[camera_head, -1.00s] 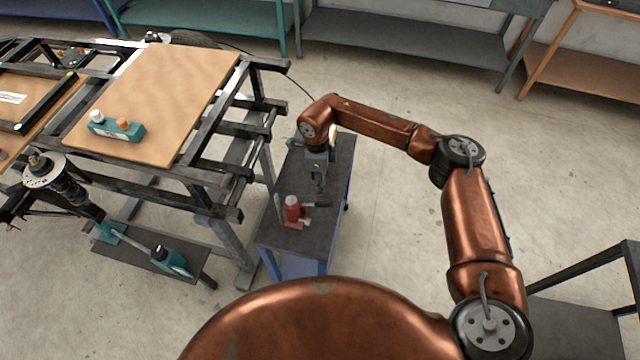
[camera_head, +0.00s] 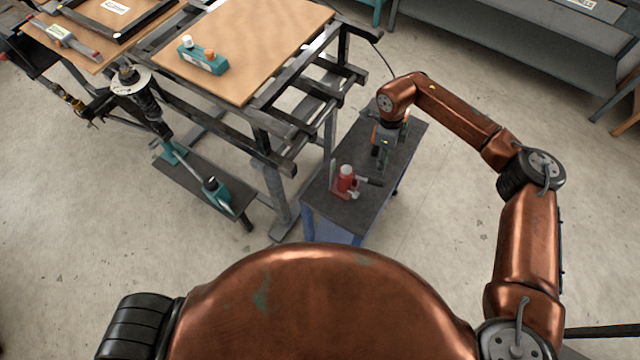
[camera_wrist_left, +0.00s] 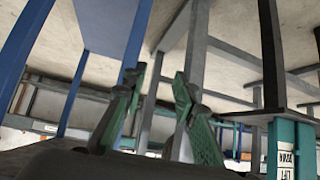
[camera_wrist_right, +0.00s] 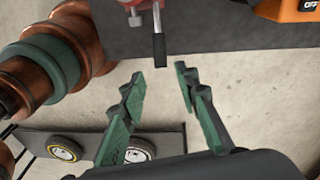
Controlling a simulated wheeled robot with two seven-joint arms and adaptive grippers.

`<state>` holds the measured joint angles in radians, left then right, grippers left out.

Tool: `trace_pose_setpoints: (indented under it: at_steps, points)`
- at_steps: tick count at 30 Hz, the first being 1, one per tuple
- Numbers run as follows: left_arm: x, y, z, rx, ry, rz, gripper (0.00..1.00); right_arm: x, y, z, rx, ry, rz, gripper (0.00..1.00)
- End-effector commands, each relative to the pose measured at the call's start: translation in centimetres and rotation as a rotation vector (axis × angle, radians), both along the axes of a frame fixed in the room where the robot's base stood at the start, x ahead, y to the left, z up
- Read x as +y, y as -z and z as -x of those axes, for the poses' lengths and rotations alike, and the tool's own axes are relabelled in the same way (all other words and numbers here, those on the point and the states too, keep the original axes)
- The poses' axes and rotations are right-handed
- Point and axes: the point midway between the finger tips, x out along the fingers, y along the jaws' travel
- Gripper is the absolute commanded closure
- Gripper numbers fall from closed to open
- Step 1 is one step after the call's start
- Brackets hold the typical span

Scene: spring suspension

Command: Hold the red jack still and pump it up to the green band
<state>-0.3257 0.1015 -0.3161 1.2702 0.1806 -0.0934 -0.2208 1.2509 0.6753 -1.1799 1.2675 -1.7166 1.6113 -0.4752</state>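The red jack (camera_head: 346,182) stands upright on a small dark-topped cart (camera_head: 338,213). A thin green upright strip (camera_head: 333,174) shows beside it; I cannot tell whether this is the green band. The jack's black handle (camera_head: 370,182) sticks out to the right. My right gripper (camera_head: 383,158) is above the cart, beyond the handle. In the right wrist view its fingers (camera_wrist_right: 160,76) are open and empty, with the black handle (camera_wrist_right: 159,46) ahead of the gap and apart from them. My left gripper (camera_wrist_left: 158,80) is open and empty, low among table legs, outside the head view.
An orange device marked OFF (camera_wrist_right: 290,10) is beside the handle in the right wrist view. A frame table with a wooden board (camera_head: 245,50) stands left of the cart. A spring strut (camera_head: 140,100) and a low bench (camera_head: 228,190) are further left. Floor right of the cart is clear.

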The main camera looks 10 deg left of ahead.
Motion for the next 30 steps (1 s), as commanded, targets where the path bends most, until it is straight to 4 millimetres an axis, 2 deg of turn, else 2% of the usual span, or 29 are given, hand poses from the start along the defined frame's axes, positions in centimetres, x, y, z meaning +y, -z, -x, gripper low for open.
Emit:
trace_pose_setpoints:
  at_steps: [1,3,5,9,13,18,21,24,30]
  points:
    - [-0.9,-2.2,-1.8,-0.054,0.01,0.013,0.74,0.0,0.0,0.0,0.0,0.0,0.0,0.71]
    - [-2.2,-5.3,-4.1,-0.127,0.022,0.031,0.74,0.0,0.0,0.0,0.0,0.0,0.0,0.71]
    - [-3.2,-8.0,-5.9,-0.189,0.032,0.047,0.74,0.0,0.0,0.0,0.0,0.0,0.0,0.71]
    - [-5.5,-14.8,-9.4,-0.333,0.054,0.085,0.74,0.0,0.0,0.0,0.0,0.0,0.0,0.71]
    - [-7.4,-21.6,-11.7,-0.465,0.068,0.123,0.74,0.0,0.0,0.0,0.0,0.0,0.0,0.71]
    - [-10.1,-30.1,-13.6,-0.617,0.089,0.179,0.74,0.0,0.0,0.0,0.0,0.0,0.0,0.71]
    - [-12.4,-33.6,-14.0,-0.666,0.11,0.219,0.74,0.0,0.0,0.0,0.0,0.0,0.0,0.71]
    - [-14.6,-35.7,-14.1,-0.688,0.133,0.252,0.74,0.0,0.0,0.0,0.0,0.0,0.0,0.71]
    - [-16.7,-37.7,-14.3,-0.704,0.157,0.283,0.74,0.0,0.0,0.0,0.0,0.0,0.0,0.71]
